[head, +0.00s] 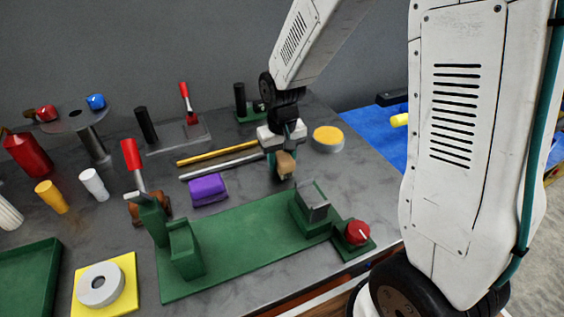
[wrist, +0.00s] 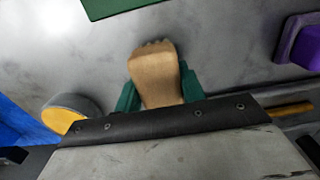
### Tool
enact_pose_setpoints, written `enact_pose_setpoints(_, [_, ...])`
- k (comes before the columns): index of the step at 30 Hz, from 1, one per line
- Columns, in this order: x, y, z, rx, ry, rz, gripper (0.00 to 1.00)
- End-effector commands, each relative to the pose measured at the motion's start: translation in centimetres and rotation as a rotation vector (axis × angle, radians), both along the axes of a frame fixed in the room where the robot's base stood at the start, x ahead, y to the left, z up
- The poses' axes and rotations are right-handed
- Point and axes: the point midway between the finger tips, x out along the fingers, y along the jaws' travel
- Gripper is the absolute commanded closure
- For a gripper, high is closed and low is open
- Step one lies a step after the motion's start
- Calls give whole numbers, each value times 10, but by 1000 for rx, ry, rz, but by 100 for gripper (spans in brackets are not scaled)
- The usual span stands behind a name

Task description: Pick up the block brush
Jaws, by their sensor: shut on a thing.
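The block brush (head: 286,163) has a tan wooden body and is held upright between my gripper's fingers. My gripper (head: 283,152) is shut on it, near the right part of the grey table. In the wrist view the brush (wrist: 156,78) stands between the two green fingers of my gripper (wrist: 157,92), with pale bristles at its far end. I cannot tell for sure whether the brush touches the table.
A green fixture (head: 240,240) with upright blocks and a red knob (head: 357,232) lies in front. A purple block (head: 207,189), a yellow rod (head: 215,153) and a grey rod (head: 222,167) lie left of my gripper. A yellow-topped round tin (head: 328,138) stands to the right.

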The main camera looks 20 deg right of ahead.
Motion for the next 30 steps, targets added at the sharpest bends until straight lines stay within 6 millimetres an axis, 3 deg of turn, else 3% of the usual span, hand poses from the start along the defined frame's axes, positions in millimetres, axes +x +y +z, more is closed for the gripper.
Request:
enact_pose_setpoints(5, [1, 0, 28, 0, -6, 0, 88])
enact_pose_setpoints(18, [1, 0, 133, 0, -6, 0, 88])
enact_pose_setpoints(24, [0, 0, 162, 0, -3, 0, 88])
enact_pose_setpoints(30, [0, 0, 171, 0, -1, 0, 88])
